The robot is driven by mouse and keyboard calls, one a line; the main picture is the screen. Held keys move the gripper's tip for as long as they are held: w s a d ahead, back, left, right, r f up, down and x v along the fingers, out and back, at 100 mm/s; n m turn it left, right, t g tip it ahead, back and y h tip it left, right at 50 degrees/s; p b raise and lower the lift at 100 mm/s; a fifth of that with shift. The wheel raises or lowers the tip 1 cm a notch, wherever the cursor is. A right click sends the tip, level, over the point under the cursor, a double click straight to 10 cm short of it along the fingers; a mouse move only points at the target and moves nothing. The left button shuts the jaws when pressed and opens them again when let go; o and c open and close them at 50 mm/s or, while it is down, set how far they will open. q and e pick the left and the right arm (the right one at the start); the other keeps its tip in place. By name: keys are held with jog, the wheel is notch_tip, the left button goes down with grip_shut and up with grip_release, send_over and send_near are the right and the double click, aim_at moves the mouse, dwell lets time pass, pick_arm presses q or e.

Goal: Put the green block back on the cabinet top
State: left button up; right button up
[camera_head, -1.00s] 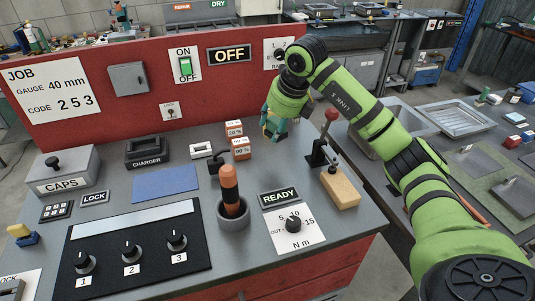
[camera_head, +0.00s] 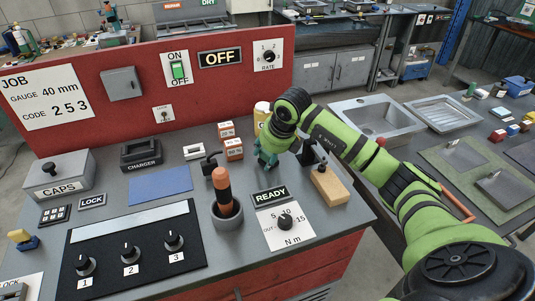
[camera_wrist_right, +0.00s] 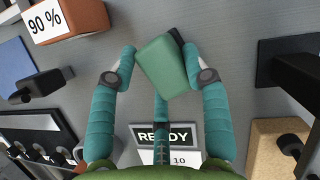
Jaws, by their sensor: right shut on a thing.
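My right gripper (camera_wrist_right: 163,75) is shut on the green block (camera_wrist_right: 162,66), which sits tilted between its teal fingers in the right wrist view. In the head view the gripper (camera_head: 267,158) is low over the grey cabinet top (camera_head: 120,210), between the orange blocks and the lever. The block is hidden by the fingers there, and I cannot tell whether it touches the top. My left gripper is not in view.
Orange percent blocks (camera_head: 234,150) stand left of the gripper. A lever on a wooden base (camera_head: 330,186) stands to its right. A READY sign (camera_head: 269,195) and an orange-handled tool in a cup (camera_head: 226,214) are in front. A yellow container (camera_head: 261,112) stands behind.

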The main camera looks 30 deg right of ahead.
jog(key=o, duration=0.8)
jog(key=shift+f, duration=0.1)
jog(key=o, duration=0.3)
pick_arm(q)
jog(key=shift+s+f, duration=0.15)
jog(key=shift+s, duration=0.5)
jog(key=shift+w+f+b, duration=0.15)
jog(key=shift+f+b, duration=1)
jog(key=shift+b, duration=0.05)
pick_arm(e)
jog(key=v, duration=1.2)
jog(key=shift+r, duration=0.25)
